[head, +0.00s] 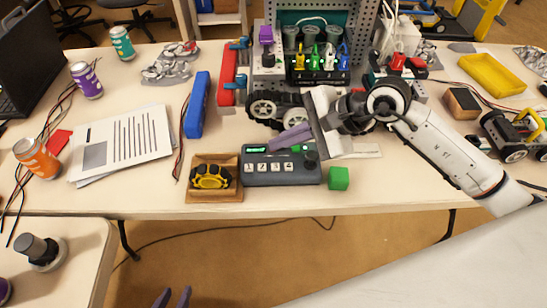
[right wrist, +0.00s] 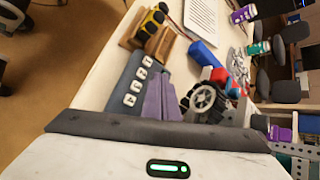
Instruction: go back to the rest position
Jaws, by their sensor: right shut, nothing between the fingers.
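My right gripper (head: 290,137) reaches in from the right, its purple fingers over the back edge of a grey numbered box (head: 285,180) with a green display. In the right wrist view its fingers (right wrist: 160,100) are together with nothing between them, beside the numbered keys (right wrist: 137,85). I cannot tell whether they touch the box. My left gripper (head: 172,297) shows only as two purple fingertips at the bottom edge, apart and empty, over the floor in front of the table; the rest of it is out of view.
A wooden tray with a black-and-yellow part (head: 210,177) and a green cube (head: 338,178) flank the box. A wheeled robot (head: 263,108) and a pegboard stand (head: 360,30) are close behind my right gripper. A side table (head: 75,255) stands front left.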

